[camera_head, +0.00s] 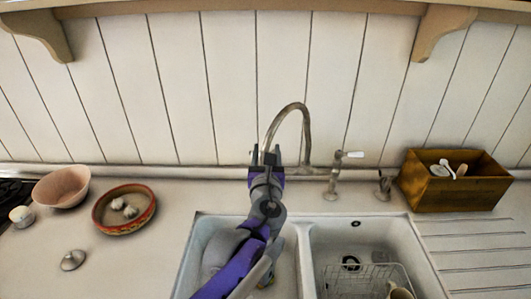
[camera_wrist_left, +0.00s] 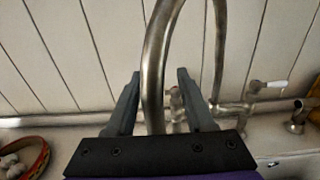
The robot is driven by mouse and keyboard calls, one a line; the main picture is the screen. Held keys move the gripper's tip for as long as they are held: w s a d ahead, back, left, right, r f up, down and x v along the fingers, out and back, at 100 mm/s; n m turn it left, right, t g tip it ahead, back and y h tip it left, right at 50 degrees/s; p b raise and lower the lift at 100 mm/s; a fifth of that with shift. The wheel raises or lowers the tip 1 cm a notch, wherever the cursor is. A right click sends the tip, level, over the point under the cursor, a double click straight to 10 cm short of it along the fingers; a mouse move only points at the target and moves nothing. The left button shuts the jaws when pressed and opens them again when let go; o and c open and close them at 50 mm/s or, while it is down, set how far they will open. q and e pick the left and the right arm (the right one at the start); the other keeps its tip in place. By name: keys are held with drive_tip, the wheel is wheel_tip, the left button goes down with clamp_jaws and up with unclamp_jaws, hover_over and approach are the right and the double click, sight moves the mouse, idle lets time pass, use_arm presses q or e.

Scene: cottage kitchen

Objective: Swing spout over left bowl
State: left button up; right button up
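The curved metal spout (camera_head: 298,106) rises from the tap at the back of the sink and arches left. Its outlet end is hidden behind my left gripper (camera_head: 265,150). In the left wrist view the spout (camera_wrist_left: 153,75) runs between the fingers of my left gripper (camera_wrist_left: 160,80). The fingers are open, with a clear gap on the right side of the spout. My left arm reaches over the left bowl (camera_head: 205,240), which holds something grey, partly hidden by the arm. The right bowl (camera_head: 370,235) is beside it. My right gripper is not in view.
A white-handled tap lever (camera_head: 350,154) stands right of the spout, with a wooden box (camera_head: 430,190) further right. A wire rack (camera_head: 350,280) sits in the right bowl. A pink bowl (camera_head: 62,187) and a red-rimmed dish (camera_head: 110,222) stand on the left counter.

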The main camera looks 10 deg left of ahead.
use_arm(q)
drive_tip(key=shift+s+a, duration=0.15)
drive_tip(key=shift+s, duration=0.05)
drive_tip(key=s+d, duration=0.2)
drive_tip(key=s, duration=0.8)
drive_tip(key=shift+s+d+b, duration=0.15)
drive_tip(key=shift+s+b, duration=0.05)
drive_tip(key=shift+b, duration=0.2)
